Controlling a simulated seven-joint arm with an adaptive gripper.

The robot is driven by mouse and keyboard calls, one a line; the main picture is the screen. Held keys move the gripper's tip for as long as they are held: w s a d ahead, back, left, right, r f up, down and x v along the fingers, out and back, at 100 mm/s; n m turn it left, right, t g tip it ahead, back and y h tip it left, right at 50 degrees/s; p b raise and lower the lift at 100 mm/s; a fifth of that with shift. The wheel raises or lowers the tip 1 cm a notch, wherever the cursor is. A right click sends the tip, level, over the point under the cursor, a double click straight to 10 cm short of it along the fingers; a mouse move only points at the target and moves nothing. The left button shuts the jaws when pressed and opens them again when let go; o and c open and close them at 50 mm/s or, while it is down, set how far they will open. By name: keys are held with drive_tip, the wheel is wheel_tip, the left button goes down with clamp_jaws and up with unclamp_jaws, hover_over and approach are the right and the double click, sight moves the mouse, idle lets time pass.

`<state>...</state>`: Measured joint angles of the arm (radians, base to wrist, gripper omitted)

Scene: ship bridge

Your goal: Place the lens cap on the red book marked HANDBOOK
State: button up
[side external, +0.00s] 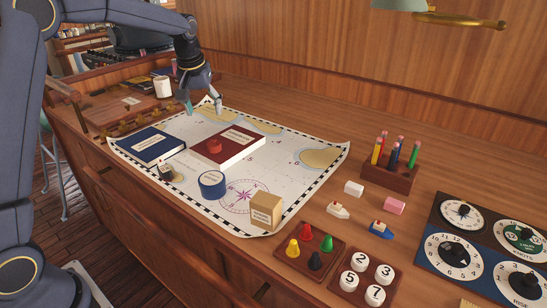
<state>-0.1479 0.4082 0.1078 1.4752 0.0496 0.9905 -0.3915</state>
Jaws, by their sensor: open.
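The red book (240,150) lies flat on the chart, with a white label that is too small to read surely. A small round red piece (214,146) rests on the book's left part; it may be the lens cap, but I cannot tell for sure. No other thing is clearly a lens cap. My gripper (204,106) points down at the far edge of the chart, behind the red book and apart from it. Its fingers are spread, with nothing visible between them.
A blue book (150,146) lies left of the red book. A blue tape roll (212,185), a small dark bottle-like thing (165,171) and a cardboard box (265,211) stand on the chart (300,172). A pencil holder (388,178) stands right. A white mug (162,87) is behind.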

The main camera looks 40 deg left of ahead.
drive_tip(key=s+d+r+m+t, duration=0.1)
drive_tip(key=s+d+r+m, duration=0.1)
drive_tip(key=s+d+r, duration=0.45)
drive_tip(key=s+d+f+m, duration=0.1)
drive_tip(key=s+d, duration=0.1)
drive_tip(key=s, duration=0.5)
drive_tip(key=s+d+f+m+t+h, duration=0.1)
drive_tip(key=s+d+m, duration=0.1)
drive_tip(key=s, duration=0.5)
drive_tip(key=s+d+f+m, duration=0.2)
drive_tip(key=s, duration=0.6)
drive_tip(key=shift+d+t+h, duration=0.3)
drive_tip(key=shift+t, duration=0.1)
